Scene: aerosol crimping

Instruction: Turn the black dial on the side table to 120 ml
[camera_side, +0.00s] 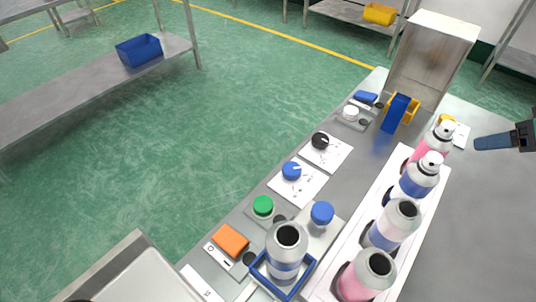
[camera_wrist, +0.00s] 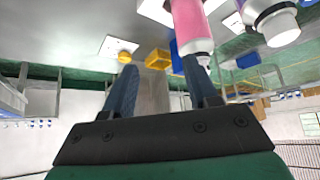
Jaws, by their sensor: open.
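The black dial (camera_side: 320,140) sits on a white scale plate (camera_side: 332,155) on the side table, toward the back. A light pointer shows on it, but the scale marks are too small to read. My gripper (camera_side: 478,143) is at the right edge of the side view, well to the right of the dial, with the row of cans between them. In the wrist view my gripper (camera_wrist: 160,64) has its two dark blue fingers spread apart with nothing held between them. I cannot make out the black dial in the wrist view.
A blue dial (camera_side: 291,170) on its own plate stands in front of the black one, then a green button (camera_side: 263,205). Several cans stand in a white rack (camera_side: 325,283); a pink can (camera_wrist: 190,25) is close beyond my fingers. A metal box (camera_side: 430,60) stands at the back.

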